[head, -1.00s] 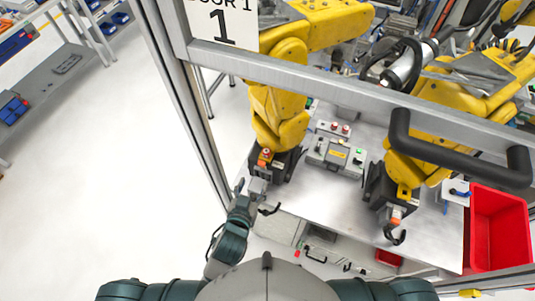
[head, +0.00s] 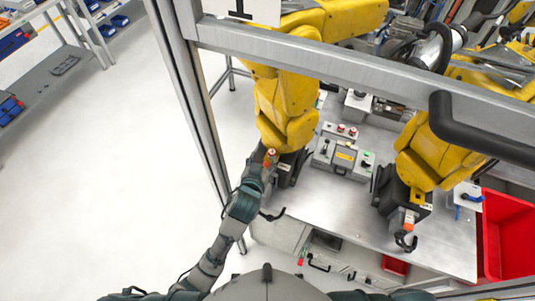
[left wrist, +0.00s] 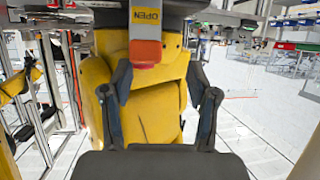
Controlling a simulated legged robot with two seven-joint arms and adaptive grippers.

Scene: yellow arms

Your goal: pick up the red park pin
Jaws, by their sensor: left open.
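In the left wrist view the red pin (left wrist: 146,52) sits under a grey-white block marked OPEN, in the upper middle. My left gripper (head: 264,170) is close to the pin in the head view. In the left wrist view my left gripper (left wrist: 157,75) is open, its two fingers spread, with the pin between and slightly above the fingertips. I cannot tell whether they touch. My right gripper is not in view.
The yellow arm (head: 284,105) stands behind the pin. A second yellow arm (head: 430,160) is to the right. A metal frame bar (head: 330,60) crosses above the grey table (head: 340,215). A control box (head: 343,158) and red bin (head: 508,235) are further right. Floor at left is clear.

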